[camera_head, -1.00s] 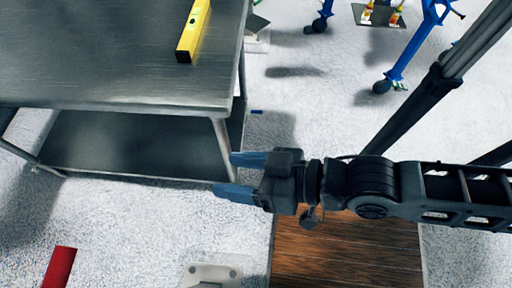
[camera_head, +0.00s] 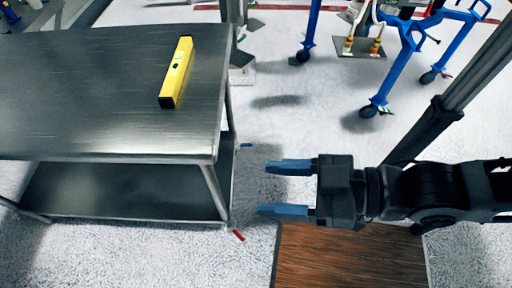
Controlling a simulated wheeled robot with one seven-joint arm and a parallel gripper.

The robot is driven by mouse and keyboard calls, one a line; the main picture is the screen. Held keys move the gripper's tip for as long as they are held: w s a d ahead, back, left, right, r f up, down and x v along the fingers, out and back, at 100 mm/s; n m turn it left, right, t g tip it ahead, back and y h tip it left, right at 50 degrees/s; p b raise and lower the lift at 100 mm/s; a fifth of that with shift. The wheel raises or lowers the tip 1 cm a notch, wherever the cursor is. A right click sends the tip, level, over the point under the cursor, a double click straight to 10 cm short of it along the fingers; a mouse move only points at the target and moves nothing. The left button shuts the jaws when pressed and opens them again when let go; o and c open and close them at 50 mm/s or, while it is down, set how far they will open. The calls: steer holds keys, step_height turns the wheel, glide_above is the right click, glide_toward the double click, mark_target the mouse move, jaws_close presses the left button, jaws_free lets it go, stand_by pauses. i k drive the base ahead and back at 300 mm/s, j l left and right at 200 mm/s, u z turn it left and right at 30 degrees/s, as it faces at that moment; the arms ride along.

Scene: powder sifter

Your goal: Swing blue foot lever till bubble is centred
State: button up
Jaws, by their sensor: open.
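A yellow spirit level (camera_head: 182,62) lies on the steel table near its right edge. Its dark vial window shows, but the bubble is too small to read. A small blue lever (camera_head: 246,145) sticks out near the floor at the table's right side, by the farther leg. A small red lever (camera_head: 238,235) sticks out low by the nearer right corner. My gripper (camera_head: 266,188) is open and empty, its two blue fingers pointing left. It appears in the picture between the two levers and to their right, apart from both.
The steel table (camera_head: 90,125) has a lower shelf (camera_head: 110,195) and stands at left. A brown wooden platform (camera_head: 345,260) lies below my arm. A blue wheeled frame (camera_head: 398,70) stands at the upper right. Pale floor is clear between table and frame.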

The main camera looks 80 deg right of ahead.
mark_target(238, 145)
steer(key=k+l+z, duration=0.1)
steer(key=z, duration=0.3)
steer(key=k+l+z, duration=0.1)
steer(key=z, duration=0.25)
steer(key=k+l+z, duration=0.15)
steer(key=z, duration=0.25)
